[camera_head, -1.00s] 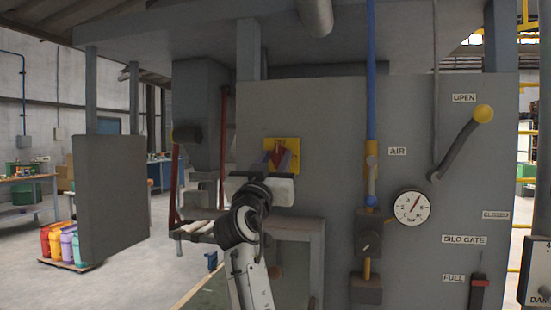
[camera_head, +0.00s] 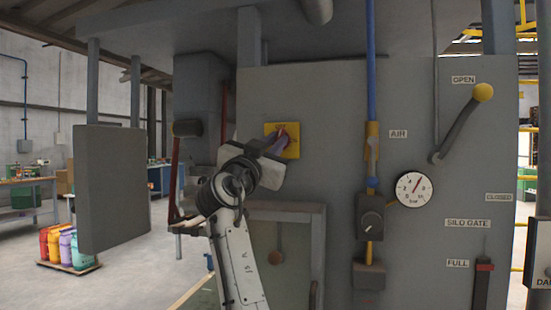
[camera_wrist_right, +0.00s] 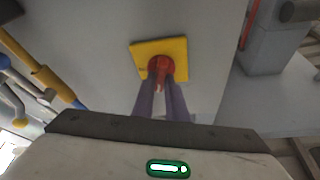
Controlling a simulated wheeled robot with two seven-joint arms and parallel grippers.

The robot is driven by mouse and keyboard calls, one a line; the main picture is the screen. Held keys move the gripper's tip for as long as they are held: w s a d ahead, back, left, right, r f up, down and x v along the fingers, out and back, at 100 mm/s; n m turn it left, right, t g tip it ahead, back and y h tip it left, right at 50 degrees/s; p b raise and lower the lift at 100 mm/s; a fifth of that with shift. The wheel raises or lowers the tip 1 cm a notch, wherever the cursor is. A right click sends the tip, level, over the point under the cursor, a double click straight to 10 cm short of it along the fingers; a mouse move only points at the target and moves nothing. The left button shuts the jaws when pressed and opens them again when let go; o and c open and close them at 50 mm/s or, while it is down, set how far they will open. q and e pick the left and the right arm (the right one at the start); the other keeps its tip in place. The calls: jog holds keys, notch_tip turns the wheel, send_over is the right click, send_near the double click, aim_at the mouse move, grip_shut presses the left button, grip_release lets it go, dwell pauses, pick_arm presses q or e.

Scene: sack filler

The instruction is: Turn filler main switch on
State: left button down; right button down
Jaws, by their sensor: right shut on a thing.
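The main switch is a yellow square plate (camera_head: 294,153) with a red knob (camera_head: 281,133) on the grey filler panel. The yellow plate (camera_wrist_right: 180,48) and the red knob (camera_wrist_right: 160,66) also show in the right wrist view. My right gripper (camera_head: 278,142) reaches up to the switch from below left, its palm tilted. Its two purple-grey fingers (camera_wrist_right: 161,84) are closed on the red knob, one on each side. The fingers and palm hide part of the knob, so its exact setting is hard to read. My left gripper is not in view.
Right of the switch are a blue and yellow air pipe (camera_head: 371,80), a pressure gauge (camera_head: 414,189) and the silo gate lever (camera_head: 458,125) with a yellow ball. A grey box panel (camera_head: 112,190) hangs at the left.

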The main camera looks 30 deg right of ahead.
jog(key=m+g, duration=0.1)
jog(key=m, duration=0.1)
jog(key=m+g, duration=0.1)
jog(key=m, duration=0.1)
jog(key=m+g, duration=0.1)
jog(key=m, duration=0.1)
jog(key=shift+w+r+h, duration=0.1)
jog(key=shift+r+h, duration=0.15)
jog(key=shift+h, duration=0.15)
jog(key=m+g+p, duration=0.1)
jog(key=m+p, duration=0.1)
jog(key=m, duration=0.1)
jog(key=shift+a+r+m, duration=0.1)
jog(key=shift+m, duration=0.2)
jog(key=m+g+y+p, duration=0.1)
jog(key=m+p, duration=0.2)
jog(key=m, duration=0.1)
jog(key=shift+g, duration=0.4)
pick_arm(q)
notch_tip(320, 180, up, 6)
jog(key=p, duration=0.2)
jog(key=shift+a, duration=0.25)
pick_arm(e)
jog(key=shift+m+g+y, duration=0.3)
jog(key=shift+m+y, duration=0.3)
jog(key=shift+m, duration=1.1)
jog(key=c, duration=1.8)
grip_release()
jog(key=shift+o, duration=0.2)
